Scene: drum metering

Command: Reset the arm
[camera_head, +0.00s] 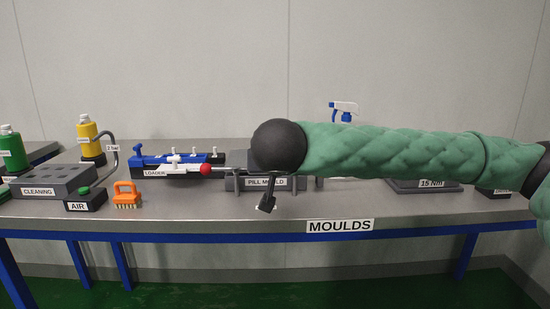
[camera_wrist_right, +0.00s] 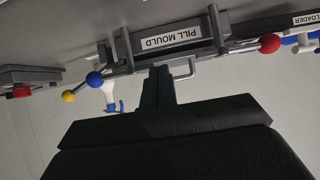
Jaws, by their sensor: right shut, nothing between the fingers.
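My right arm in its green sleeve comes in from the right in the head view, ending in a black rounded joint over the middle of the bench. In the right wrist view my right gripper (camera_wrist_right: 157,84) is shut and empty, its dark fingers in front of the pill mould (camera_wrist_right: 165,40). That view shows the mould upside down, with a grey handle beside the fingers; I cannot tell whether they touch. In the head view the pill mould (camera_head: 268,184) is partly covered by my arm. A small dark part hangs below the joint. My left gripper is not in view.
The blue and white loader (camera_head: 180,163) with a red knob stands left of the mould. Farther left are the cleaning block (camera_head: 60,181), air button box (camera_head: 86,199), orange brush (camera_head: 127,193) and yellow bottle (camera_head: 88,133). A spray bottle (camera_head: 345,112) stands behind my arm.

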